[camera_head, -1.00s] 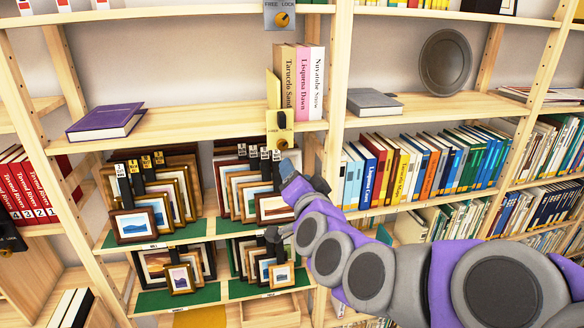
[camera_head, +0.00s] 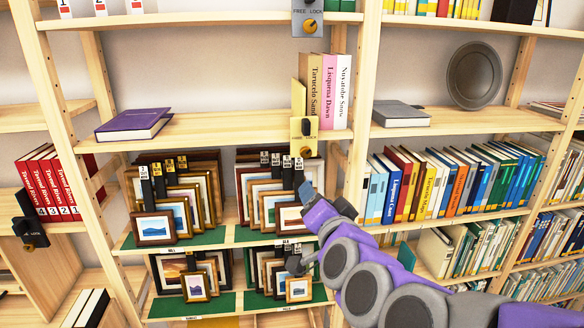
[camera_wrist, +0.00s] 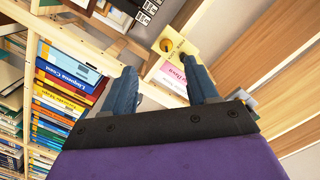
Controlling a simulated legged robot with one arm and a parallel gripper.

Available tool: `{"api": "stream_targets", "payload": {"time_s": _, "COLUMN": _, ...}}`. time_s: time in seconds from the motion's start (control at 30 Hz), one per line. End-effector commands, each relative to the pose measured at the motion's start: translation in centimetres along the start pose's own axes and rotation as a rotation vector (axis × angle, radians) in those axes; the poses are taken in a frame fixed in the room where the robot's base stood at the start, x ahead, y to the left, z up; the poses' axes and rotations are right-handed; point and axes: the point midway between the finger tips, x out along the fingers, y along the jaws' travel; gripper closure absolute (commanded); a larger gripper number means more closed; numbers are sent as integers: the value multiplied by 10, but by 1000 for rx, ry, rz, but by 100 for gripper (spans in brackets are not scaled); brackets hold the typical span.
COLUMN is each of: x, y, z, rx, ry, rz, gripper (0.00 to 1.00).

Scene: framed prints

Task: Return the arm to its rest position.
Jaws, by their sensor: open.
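My purple and grey arm (camera_head: 362,285) reaches in from the lower right of the head view. My gripper (camera_head: 306,192) is in front of the right-hand group of framed prints (camera_head: 287,217), near the shelf upright. In the wrist view my gripper (camera_wrist: 158,82) shows two blue-grey fingers spread apart with nothing between them. Beyond the fingers there is a yellow latch plate (camera_wrist: 172,52) with a round knob. Whether the fingers touch anything is not clear, but a gap seems to show around them.
Framed prints (camera_head: 172,205) stand on green-lined shelves at lower left. A purple book (camera_head: 135,124) and a grey book (camera_head: 400,115) lie on the shelf above. A yellow latch plate (camera_head: 304,135) hangs from that shelf's edge. Rows of books (camera_head: 450,183) fill the right shelves.

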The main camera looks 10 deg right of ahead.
Motion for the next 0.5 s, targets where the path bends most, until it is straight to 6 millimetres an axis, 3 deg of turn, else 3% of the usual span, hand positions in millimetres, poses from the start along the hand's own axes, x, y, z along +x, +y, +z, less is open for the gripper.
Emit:
{"api": "stream_targets", "payload": {"time_s": 0.13, "x": -14, "y": 10, "z": 51, "rx": -102, "ry": -206, "rz": 38, "gripper": 42}}
{"api": "stream_targets", "payload": {"time_s": 0.27, "x": -42, "y": 32, "z": 102, "rx": -211, "ry": -437, "rz": 100, "gripper": 42}}
{"api": "stream_targets", "payload": {"time_s": 0.5, "x": -122, "y": 87, "z": 170, "rx": -389, "ry": -852, "rz": 258, "gripper": 42}}
